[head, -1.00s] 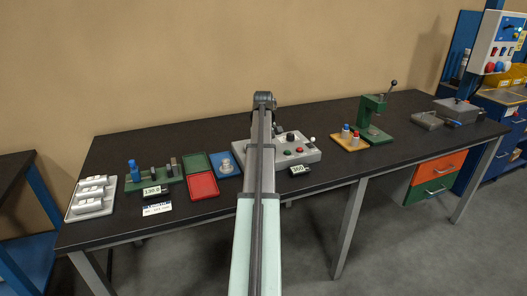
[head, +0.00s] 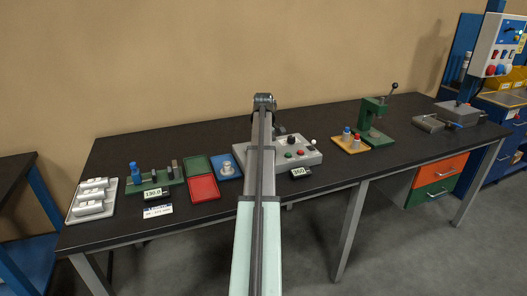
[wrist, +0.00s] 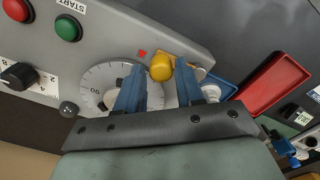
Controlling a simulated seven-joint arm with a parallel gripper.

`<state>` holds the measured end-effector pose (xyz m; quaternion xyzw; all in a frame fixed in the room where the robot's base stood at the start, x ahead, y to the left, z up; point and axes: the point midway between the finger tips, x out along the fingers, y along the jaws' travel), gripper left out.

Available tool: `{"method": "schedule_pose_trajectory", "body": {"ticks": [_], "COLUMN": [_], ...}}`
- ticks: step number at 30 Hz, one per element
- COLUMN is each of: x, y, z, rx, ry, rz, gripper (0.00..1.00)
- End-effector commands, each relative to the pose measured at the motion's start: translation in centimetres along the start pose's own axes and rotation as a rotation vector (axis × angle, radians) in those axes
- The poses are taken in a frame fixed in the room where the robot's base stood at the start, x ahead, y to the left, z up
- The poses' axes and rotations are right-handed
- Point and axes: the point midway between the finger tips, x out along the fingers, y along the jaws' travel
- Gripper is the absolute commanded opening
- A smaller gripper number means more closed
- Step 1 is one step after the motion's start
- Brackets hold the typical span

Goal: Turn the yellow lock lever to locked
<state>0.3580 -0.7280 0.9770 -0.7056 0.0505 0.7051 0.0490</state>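The grey control box (wrist: 120,25) carries the dial. In the head view my arm covers part of the control box (head: 312,156), and the lever and the fingers are hidden.
Beside the dial are a green button (wrist: 68,27), a red button (wrist: 17,9) and a black selector knob (wrist: 19,76). A red tray (head: 203,188) and blue tray (head: 226,167) lie left of the box. A wooden block with pegs (head: 350,144) stands right.

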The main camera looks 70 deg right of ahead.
Motion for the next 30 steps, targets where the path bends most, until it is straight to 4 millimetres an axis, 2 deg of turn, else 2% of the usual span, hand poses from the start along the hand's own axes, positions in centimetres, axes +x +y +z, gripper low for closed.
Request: {"method": "schedule_pose_trajectory", "body": {"ticks": [1,4,11,16,20,30], "x": [0.0,0.0,0.0,-0.9,-2.9,-9.5], "y": [0.0,0.0,-0.1,0.0,0.0,0.1], "z": [0.0,0.0,0.0,0.0,0.0,-0.1], "rx": [0.0,0.001,0.001,0.001,0.001,0.001], "ry": [0.0,0.0,-0.001,0.0,0.001,0.0], "rz": [-0.001,-0.001,-0.002,-0.001,0.0,0.0], "gripper": [0.42,0.52,0.52,0.52,0.52,0.52]}}
